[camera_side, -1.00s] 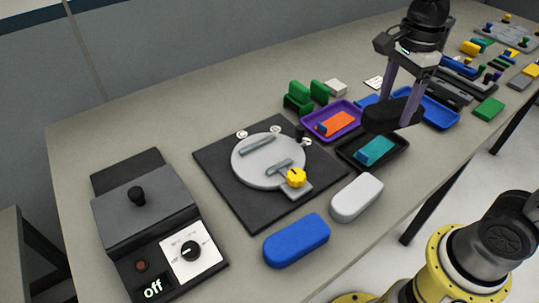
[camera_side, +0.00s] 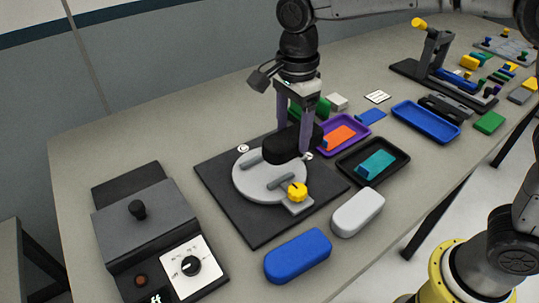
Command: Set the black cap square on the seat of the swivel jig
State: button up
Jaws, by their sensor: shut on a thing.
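My gripper (camera_side: 293,148) points down over the right rear part of the swivel jig (camera_side: 237,186). It is shut on the black cap (camera_side: 285,146), a dark rounded oblong between its two purple-grey fingers. The cap hangs above the jig's grey round plate (camera_side: 250,188) and hides part of it. I cannot tell the exact gap between cap and plate. Two grey bars show on the plate, one (camera_side: 281,187) near the front and one partly behind the cap. A yellow knob (camera_side: 297,191) sits at the plate's front right edge.
A purple tray (camera_side: 354,148) with an orange block and a black tray (camera_side: 398,158) with a teal block stand to the right. Blue (camera_side: 297,256) and white (camera_side: 357,212) rounded blocks lie in front. A grey box with a dial (camera_side: 145,232) stands left. Green blocks are behind my gripper.

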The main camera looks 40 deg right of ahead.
jog(key=w+f, duration=0.1)
jog(key=w+a+f, duration=0.1)
jog(key=w+f, duration=0.2)
jog(key=f, duration=0.1)
jog(key=shift+w+a+f, duration=0.2)
jog(key=shift+a+f, duration=0.05)
jog(key=shift+a, duration=0.15)
jog(key=shift+w+a+f, duration=0.1)
jog(key=shift+w+f, duration=0.1)
jog(key=shift+f, duration=1.6)
jog(key=shift+f, duration=0.1)
jog(key=o, duration=1.4)
jog(key=shift+o, duration=0.2)
